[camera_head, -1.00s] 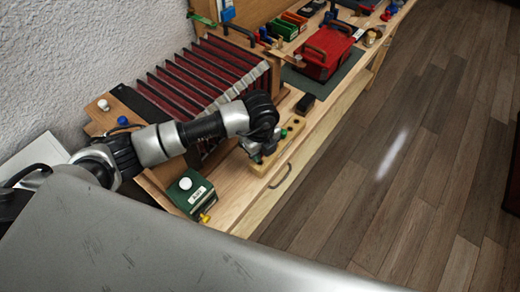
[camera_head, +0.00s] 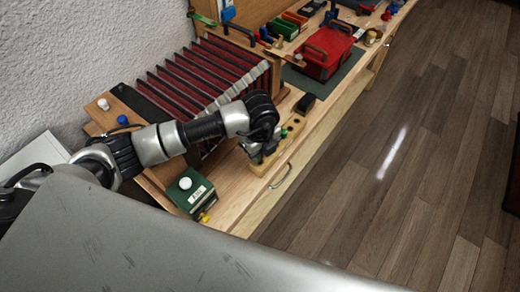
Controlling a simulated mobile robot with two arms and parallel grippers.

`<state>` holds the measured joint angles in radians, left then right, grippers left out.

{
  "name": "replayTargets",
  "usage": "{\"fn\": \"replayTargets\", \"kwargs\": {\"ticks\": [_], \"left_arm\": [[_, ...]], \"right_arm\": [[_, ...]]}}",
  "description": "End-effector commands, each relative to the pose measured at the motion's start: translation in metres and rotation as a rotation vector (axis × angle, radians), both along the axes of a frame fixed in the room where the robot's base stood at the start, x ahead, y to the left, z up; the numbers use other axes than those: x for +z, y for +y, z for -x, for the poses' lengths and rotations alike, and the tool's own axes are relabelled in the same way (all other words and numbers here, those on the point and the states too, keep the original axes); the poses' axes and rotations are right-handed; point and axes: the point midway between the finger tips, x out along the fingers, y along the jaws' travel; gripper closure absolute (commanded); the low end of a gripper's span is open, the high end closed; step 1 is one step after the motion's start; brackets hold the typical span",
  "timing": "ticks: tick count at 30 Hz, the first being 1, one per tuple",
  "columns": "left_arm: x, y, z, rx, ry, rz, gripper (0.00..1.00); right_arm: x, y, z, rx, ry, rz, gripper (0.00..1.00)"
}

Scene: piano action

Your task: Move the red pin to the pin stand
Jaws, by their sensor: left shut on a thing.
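The pin stand is a long pale wooden block (camera_head: 261,168) near the front edge of the bench. A green pin (camera_head: 284,132) stands at its far end, close to my gripper. My left gripper (camera_head: 253,149) points down at the near part of the block. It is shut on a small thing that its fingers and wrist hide. I cannot make out the red pin, nor whether the held thing touches the block. My right gripper is not in view.
A green box with a white knob (camera_head: 188,195) stands at the near end of the bench. A black block (camera_head: 305,104) and a red toolbox (camera_head: 323,54) lie farther along. Dark red pleated bellows (camera_head: 207,75) rise behind my arm. The floor at right is clear.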

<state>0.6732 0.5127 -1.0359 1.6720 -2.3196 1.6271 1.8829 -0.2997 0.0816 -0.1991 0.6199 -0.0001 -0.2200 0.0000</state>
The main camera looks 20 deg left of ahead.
Motion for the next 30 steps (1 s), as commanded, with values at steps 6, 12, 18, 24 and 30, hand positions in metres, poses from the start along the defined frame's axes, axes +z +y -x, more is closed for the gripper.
{"fn": "replayTargets", "kwargs": {"ticks": [6,12,18,24,30], "left_arm": [[-0.007,0.000,0.000,0.000,0.001,-0.001,0.99],[-0.012,0.000,0.000,-0.001,0.001,-0.001,0.99],[-0.015,-0.001,0.002,-0.002,0.005,0.000,0.99],[-0.017,-0.002,0.003,-0.003,0.008,-0.001,0.51],[-0.018,-0.002,0.004,-0.004,0.009,0.000,0.48]], "right_arm": [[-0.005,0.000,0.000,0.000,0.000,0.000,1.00],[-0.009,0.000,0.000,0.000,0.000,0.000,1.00],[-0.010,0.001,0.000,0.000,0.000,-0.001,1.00],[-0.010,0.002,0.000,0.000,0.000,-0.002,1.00],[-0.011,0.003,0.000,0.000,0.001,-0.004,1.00]]}}
